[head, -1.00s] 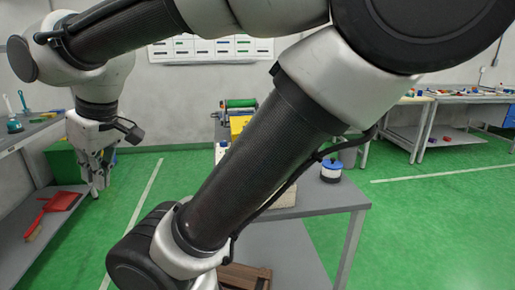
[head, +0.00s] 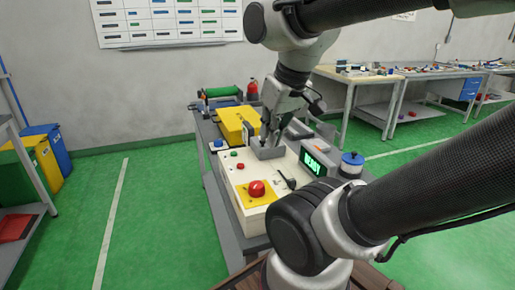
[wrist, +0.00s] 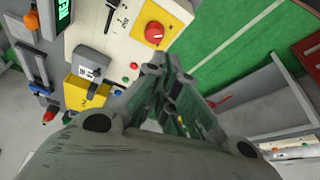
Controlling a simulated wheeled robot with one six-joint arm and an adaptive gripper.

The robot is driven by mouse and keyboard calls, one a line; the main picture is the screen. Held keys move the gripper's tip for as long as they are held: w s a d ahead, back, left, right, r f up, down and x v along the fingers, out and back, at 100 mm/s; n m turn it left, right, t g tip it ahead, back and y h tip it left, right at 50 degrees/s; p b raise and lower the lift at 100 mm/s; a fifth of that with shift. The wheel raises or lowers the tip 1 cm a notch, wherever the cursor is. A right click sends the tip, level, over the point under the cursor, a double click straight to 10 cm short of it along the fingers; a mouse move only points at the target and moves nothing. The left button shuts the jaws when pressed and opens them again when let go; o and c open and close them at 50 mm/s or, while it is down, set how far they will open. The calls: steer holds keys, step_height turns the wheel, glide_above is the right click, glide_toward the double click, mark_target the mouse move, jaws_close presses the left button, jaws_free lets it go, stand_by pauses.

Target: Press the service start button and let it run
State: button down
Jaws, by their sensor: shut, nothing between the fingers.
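The cream control box (head: 232,177) stands on a grey bench. A small green button (head: 234,154) and a small red button (head: 240,166) sit on its top left part. In the wrist view the green button (wrist: 126,79) and red button (wrist: 134,65) lie left of the fingers. I cannot read which one is service start. A screen (head: 313,163) on the box reads READY in green. My gripper (head: 268,143) is shut and empty, above the far part of the box, apart from the buttons. It also shows in the wrist view (wrist: 160,66).
A big red mushroom knob (head: 257,189) on a yellow plate sits at the box's near end. A black lever (head: 286,180) is on top. A yellow case (head: 237,125) and a blue-lidded jar (head: 352,162) stand nearby. Green floor is free at left.

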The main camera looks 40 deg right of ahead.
steer(key=shift+d, duration=0.3)
steer(key=m+t+y, duration=0.4)
steer(key=m, duration=1.8)
glide_above(232, 154)
step_height(232, 154, down, 9)
steer(key=shift+r, duration=0.2)
steer(key=shift+d+f, duration=0.1)
steer(key=shift+f, duration=4.3)
